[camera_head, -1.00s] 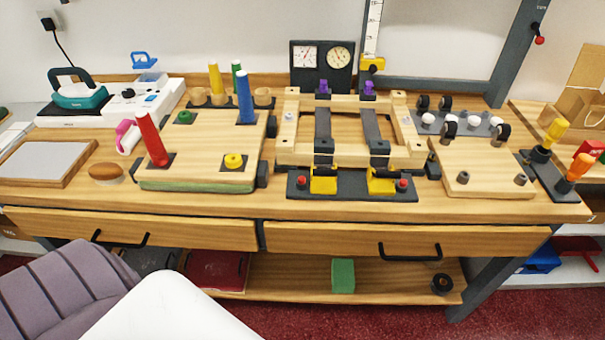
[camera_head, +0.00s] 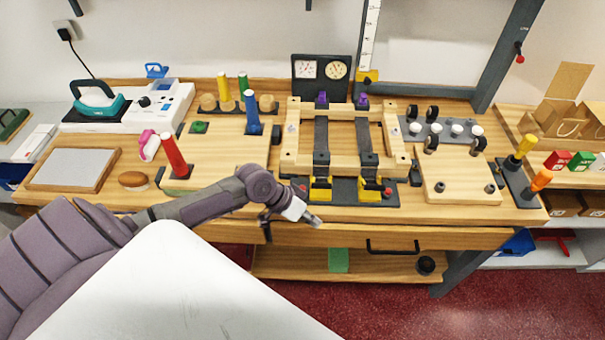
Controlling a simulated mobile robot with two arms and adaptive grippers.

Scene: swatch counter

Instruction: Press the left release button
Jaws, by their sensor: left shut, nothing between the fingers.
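The left release button (camera_head: 303,188) is a small red knob at the left end of a dark plate (camera_head: 345,198), beside the left yellow buckle (camera_head: 320,190). A matching red button (camera_head: 388,191) stands at the right end, beside the right yellow buckle (camera_head: 369,191). My left gripper (camera_head: 314,221) reaches in from the left and is shut and empty. Its tips appear near the bench's front edge, below the left button in the picture and apart from it. My right gripper is not in view.
Two dark straps run over a wooden frame (camera_head: 290,150) behind the buckles. A red peg (camera_head: 174,155) and a blue peg (camera_head: 252,115) stand on the left board.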

